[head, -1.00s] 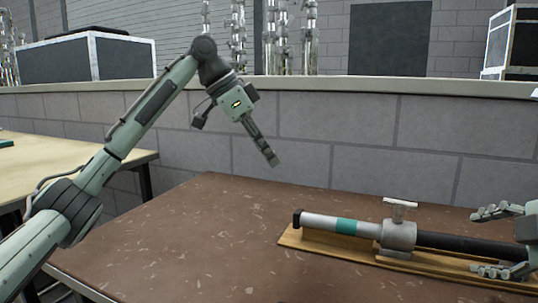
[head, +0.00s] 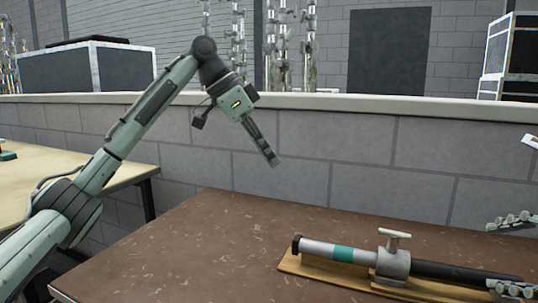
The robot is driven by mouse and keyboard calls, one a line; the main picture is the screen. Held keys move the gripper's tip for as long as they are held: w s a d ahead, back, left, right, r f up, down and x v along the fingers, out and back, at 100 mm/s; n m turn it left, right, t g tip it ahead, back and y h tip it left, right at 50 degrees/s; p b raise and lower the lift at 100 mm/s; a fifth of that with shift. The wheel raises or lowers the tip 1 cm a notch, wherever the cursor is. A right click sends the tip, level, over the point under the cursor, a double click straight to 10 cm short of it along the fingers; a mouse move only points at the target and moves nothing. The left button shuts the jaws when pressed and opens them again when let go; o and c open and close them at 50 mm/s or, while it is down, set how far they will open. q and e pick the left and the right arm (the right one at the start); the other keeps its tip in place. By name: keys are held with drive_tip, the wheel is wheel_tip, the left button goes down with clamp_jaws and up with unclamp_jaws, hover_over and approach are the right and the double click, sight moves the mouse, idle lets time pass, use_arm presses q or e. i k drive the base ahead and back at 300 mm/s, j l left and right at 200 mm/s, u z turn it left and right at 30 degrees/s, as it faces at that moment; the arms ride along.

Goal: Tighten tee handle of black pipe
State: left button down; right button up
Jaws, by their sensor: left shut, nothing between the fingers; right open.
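A pipe assembly lies along a wooden board (head: 300,266) on the brown table. It has a silver section with a teal band (head: 343,253), a grey metal collar (head: 393,264) and a black pipe (head: 445,271) running to the right. A light metal tee handle (head: 395,238) stands up from the collar. My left gripper (head: 273,161) is shut and empty, raised above the table's back edge, well left of and above the pipe. My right gripper (head: 512,255) is open at the right edge, its fingers above and below the black pipe's right end in the picture. Its palm is out of frame.
The brown table (head: 190,250) is bare left of the board. A grey block wall (head: 350,155) with a pale ledge stands behind it. A light wooden table (head: 70,175) is at the left. Cases and metal stands are behind the wall.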

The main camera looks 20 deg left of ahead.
sight(395, 236)
drive_tip(key=k+l, duration=0.3)
drive_tip(key=k, duration=0.15)
drive_tip(key=k+l, duration=0.25)
drive_tip(key=k, duration=0.25)
drive_tip(key=k+l, duration=0.3)
drive_tip(key=k, duration=0.15)
